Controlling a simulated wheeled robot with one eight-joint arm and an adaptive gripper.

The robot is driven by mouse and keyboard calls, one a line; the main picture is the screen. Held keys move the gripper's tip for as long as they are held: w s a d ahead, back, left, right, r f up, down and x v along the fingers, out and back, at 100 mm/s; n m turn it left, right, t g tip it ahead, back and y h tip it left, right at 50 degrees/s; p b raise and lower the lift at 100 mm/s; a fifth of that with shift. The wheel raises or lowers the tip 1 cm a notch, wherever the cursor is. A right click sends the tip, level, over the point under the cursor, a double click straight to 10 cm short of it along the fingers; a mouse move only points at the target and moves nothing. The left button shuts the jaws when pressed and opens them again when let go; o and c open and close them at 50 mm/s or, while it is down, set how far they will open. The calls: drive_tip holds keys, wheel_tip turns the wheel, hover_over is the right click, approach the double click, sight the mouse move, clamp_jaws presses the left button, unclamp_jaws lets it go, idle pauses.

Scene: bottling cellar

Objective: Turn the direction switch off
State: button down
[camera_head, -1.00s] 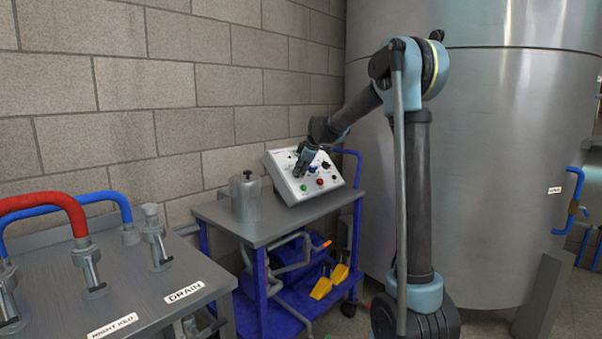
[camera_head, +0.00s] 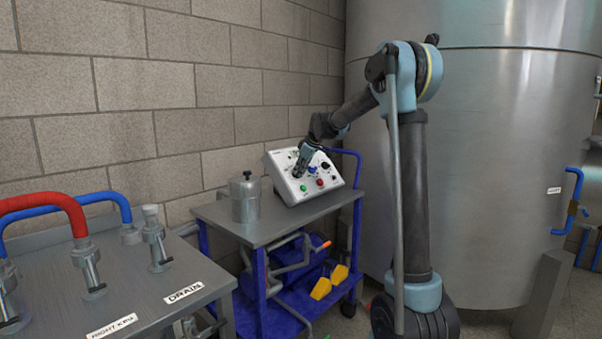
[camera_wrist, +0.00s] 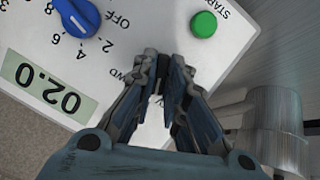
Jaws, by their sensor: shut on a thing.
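The control box (camera_head: 342,181) with a sloped white panel stands on the cart. My gripper (camera_head: 297,172) is at the left part of this panel. In the wrist view my gripper (camera_wrist: 161,75) is shut on the direction switch, beside a partly covered label ending in "WD". The fingers hide most of the switch, so its position cannot be read.
A red button (camera_head: 320,182) and a black knob (camera_head: 325,165) are further right on the panel. A steel canister (camera_head: 245,199) stands on the cart (camera_head: 275,226) left of the box. A brick wall is behind, a large steel tank (camera_head: 500,150) to the right.

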drive_tip(key=shift+f+m+g+y, duration=0.15)
drive_tip(key=shift+m+g, duration=0.15)
drive_tip(key=shift+m, duration=0.65)
drive_tip(key=shift+m+g+y, duration=0.15)
drive_tip(key=shift+m+g, duration=0.15)
drive_tip(key=shift+m, duration=0.65)
drive_tip(key=c, duration=1.7)
unclamp_jaws()
drive_tip(key=shift+o, duration=0.5)
drive_tip(key=shift+w, duration=0.1)
drive_tip(key=v, duration=1.2)
drive_tip(key=shift+w, duration=0.1)
drive_tip(key=shift+f, duration=0.1)
